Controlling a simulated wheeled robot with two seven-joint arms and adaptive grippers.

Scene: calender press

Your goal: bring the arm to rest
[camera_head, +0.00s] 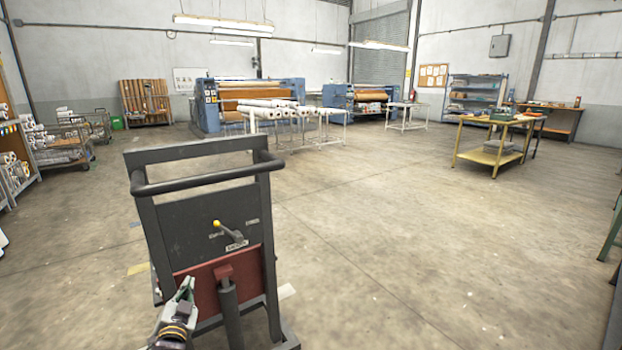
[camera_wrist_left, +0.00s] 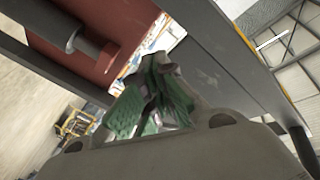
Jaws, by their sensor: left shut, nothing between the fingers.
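My left gripper (camera_head: 184,290) is low in the head view, in front of the lower part of a dark upright cart (camera_head: 190,212). Its fingers are shut and hold nothing. In the left wrist view the closed green-padded fingertips (camera_wrist_left: 155,95) point toward the cart's red panel (camera_wrist_left: 95,25) and dark frame. I cannot tell the exact gap between the fingers and the cart. My right gripper does not show in either view.
The cart has a black handle bar (camera_head: 205,177) and a yellow-knobbed lever (camera_head: 228,231). Blue presses (camera_head: 210,105) and a white table with rolls (camera_head: 300,138) stand behind. A yellow workbench (camera_head: 487,159) is at right. The floor right of the cart is clear.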

